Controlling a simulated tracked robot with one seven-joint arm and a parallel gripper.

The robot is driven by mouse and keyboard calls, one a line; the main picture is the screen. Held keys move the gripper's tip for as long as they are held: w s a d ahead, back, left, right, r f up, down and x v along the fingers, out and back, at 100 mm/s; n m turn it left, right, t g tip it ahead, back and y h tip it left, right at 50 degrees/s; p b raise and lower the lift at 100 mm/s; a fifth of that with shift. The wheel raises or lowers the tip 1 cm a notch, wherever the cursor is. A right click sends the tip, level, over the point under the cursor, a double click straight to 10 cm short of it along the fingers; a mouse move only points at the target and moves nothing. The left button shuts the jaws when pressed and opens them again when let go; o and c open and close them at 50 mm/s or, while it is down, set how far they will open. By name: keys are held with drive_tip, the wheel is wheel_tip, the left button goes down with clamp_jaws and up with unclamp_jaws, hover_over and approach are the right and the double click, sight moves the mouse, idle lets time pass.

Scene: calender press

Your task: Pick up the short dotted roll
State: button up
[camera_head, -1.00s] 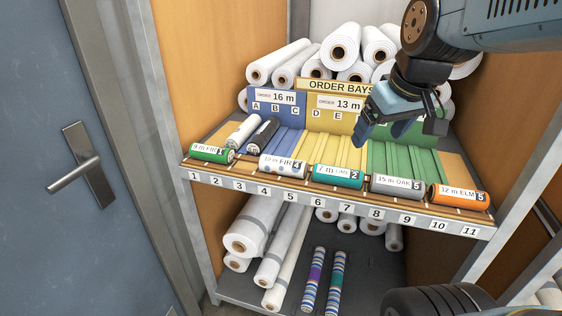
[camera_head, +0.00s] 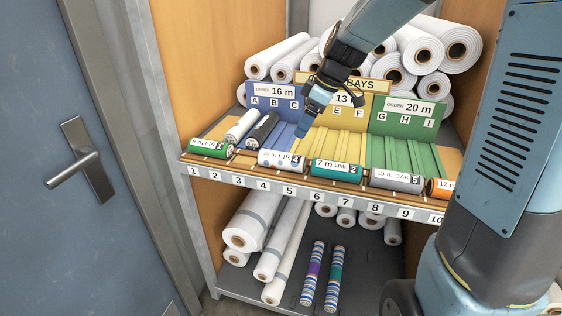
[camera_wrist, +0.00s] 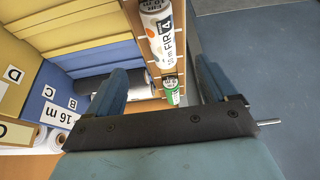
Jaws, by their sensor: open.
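The dotted roll (camera_head: 281,160), white with bluish dots and a "10 m FIR" label, lies on the front ledge near numbers 4 and 5. My gripper (camera_head: 304,128) is above and slightly behind it, apart from it. In the wrist view the same roll (camera_wrist: 157,32) is at the top, beyond the open fingers of my gripper (camera_wrist: 163,72). Nothing is between the fingers' tips that I can see held.
Green (camera_head: 212,149), teal (camera_head: 335,173), grey (camera_head: 397,180) and orange (camera_head: 440,188) rolls share the ledge. A white roll (camera_head: 241,126) and a black roll (camera_head: 262,130) lie in the blue bay. Sign boards (camera_head: 405,116) stand behind; large white rolls are piled at the back.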

sight(286, 154)
drive_tip(key=x, duration=0.8)
drive_tip(key=shift+f, duration=0.2)
drive_tip(key=shift+x, duration=2.6)
drive_tip(key=shift+a+r, duration=0.15)
drive_tip(key=shift+a, duration=0.05)
drive_tip(key=c, duration=1.2)
drive_tip(key=shift+o, duration=0.2)
drive_tip(key=shift+r, duration=0.1)
